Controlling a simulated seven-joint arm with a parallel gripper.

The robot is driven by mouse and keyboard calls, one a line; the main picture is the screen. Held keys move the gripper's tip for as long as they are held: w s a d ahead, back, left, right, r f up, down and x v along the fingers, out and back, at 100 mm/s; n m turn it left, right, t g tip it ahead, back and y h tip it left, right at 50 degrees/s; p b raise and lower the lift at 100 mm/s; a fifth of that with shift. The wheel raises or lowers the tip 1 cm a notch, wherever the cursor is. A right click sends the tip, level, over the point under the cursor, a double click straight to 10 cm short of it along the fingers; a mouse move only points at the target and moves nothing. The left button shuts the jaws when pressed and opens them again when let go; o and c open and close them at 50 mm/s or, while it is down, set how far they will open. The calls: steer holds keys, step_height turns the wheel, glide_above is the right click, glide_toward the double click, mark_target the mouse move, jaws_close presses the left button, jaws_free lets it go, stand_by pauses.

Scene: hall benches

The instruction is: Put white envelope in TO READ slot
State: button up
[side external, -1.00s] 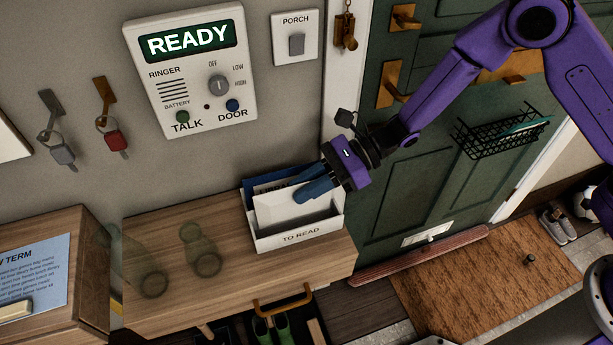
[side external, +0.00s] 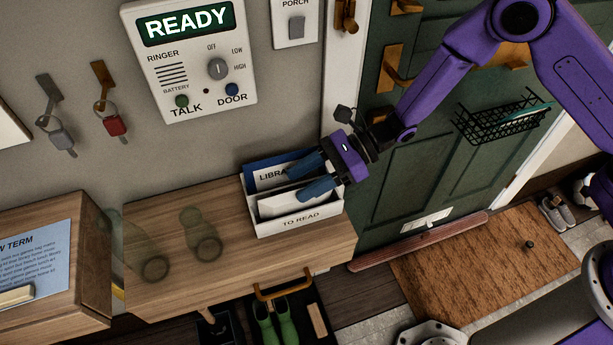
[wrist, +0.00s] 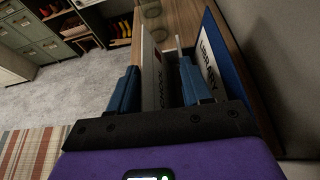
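The white letter holder (side external: 326,225) stands on the wooden cabinet top, its front panel marked TO READ. The white envelope (side external: 275,206) sits upright in the front slot, behind that panel, with its top edge showing. My gripper (side external: 297,185) is over the holder from the right, its two blue fingers spread apart. In the wrist view my gripper (wrist: 159,70) is open, with a white upright sheet (wrist: 150,85) between the fingers and apart from the right one. A blue piece marked LIBRARY (side external: 267,176) is behind, in the back slot; the fingers partly cover it.
The wall intercom (side external: 188,60) reads READY above the cabinet (side external: 150,225). Keys (side external: 112,122) hang at left. A green door (side external: 400,185) with a black wire basket (side external: 500,120) is at right. The cabinet top left of the holder is free except for faint translucent round shapes.

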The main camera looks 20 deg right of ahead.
steer(key=shift+d, duration=0.1)
steer(key=v, duration=1.7)
steer(key=shift+r, duration=0.1)
steer(key=s+d+r+n+g+h, duration=0.2)
steer(key=s+n+g+h, duration=0.15)
steer(key=s+n, duration=0.45)
steer(key=s+d+r+n+g+h, duration=0.35)
steer(key=s+n, duration=0.35)
steer(key=s, duration=0.4)
steer(key=s+d+n+t+h, duration=0.2)
steer(key=d+n+t+h, duration=0.1)
steer(key=d+n, duration=0.3)
steer(key=s+d+r+n+t+h, duration=0.1)
steer(key=s+d+n+t+h, duration=0.1)
steer(key=d+n, duration=0.4)
steer(key=n+t+h, duration=0.1)
steer(key=n+t, duration=0.1)
steer(key=n, duration=0.1)
steer(key=shift+s+d+r+n+t, duration=0.25)
steer(key=shift+d+n+t, duration=0.05)
steer(key=shift+d+n, duration=0.1)
